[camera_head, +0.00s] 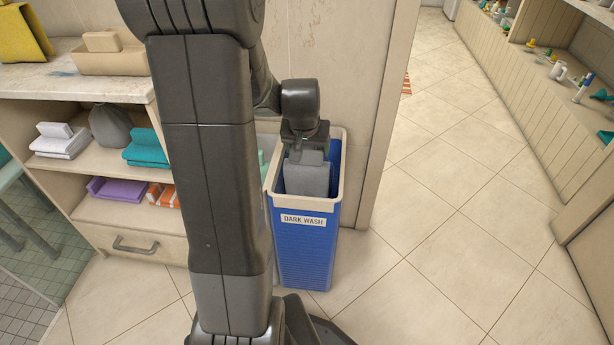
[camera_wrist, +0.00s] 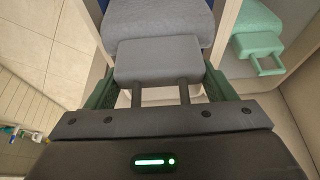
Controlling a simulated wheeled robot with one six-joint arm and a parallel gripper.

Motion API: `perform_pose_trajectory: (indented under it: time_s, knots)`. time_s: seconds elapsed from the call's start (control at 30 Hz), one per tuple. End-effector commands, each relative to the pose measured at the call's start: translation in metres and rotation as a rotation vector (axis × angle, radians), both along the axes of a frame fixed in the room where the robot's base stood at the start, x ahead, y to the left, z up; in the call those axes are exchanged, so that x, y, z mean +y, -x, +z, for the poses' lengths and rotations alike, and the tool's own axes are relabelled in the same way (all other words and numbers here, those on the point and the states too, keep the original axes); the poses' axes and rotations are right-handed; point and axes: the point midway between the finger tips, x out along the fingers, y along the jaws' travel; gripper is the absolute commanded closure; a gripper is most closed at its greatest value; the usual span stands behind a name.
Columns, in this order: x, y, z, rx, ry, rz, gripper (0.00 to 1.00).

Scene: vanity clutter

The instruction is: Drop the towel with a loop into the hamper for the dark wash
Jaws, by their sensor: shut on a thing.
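A grey towel (camera_head: 306,178) hangs from my gripper (camera_head: 306,145) over the mouth of the blue hamper (camera_head: 303,250) labelled DARK WASH. Its lower part looks to be inside the cream rim. In the wrist view, the grey towel (camera_wrist: 158,58) has a block-like end with two dark bars, seemingly its loop, running toward my gripper (camera_wrist: 158,92). The fingers stand at both sides of that end, shut on it. The towel's far end and the hamper floor are hidden.
A green towel with a loop (camera_wrist: 258,45) lies to the right in the wrist view, apparently in a neighbouring container mostly hidden by my arm. Shelves (camera_head: 95,205) with folded towels stand at left. Open tiled floor (camera_head: 450,200) lies at right.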

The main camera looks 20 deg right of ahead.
Motion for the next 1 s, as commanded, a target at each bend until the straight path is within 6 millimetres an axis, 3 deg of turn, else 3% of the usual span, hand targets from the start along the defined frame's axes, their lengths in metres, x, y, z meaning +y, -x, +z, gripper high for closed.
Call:
perform_pose_trajectory:
  time_s: [0.03, 0.1, 0.37, 0.6, 1.0]
  knots:
    - [0.000, 0.001, -0.017, 0.003, -0.002, 0.000, 0.62]
    - [0.000, 0.000, -0.029, 0.003, -0.002, 0.000, 0.62]
    - [0.000, 0.000, -0.048, 0.001, -0.001, 0.000, 0.62]
    - [0.000, 0.000, -0.083, 0.002, -0.001, 0.000, 0.62]
    - [0.000, 0.000, -0.089, -0.001, 0.001, 0.000, 0.62]
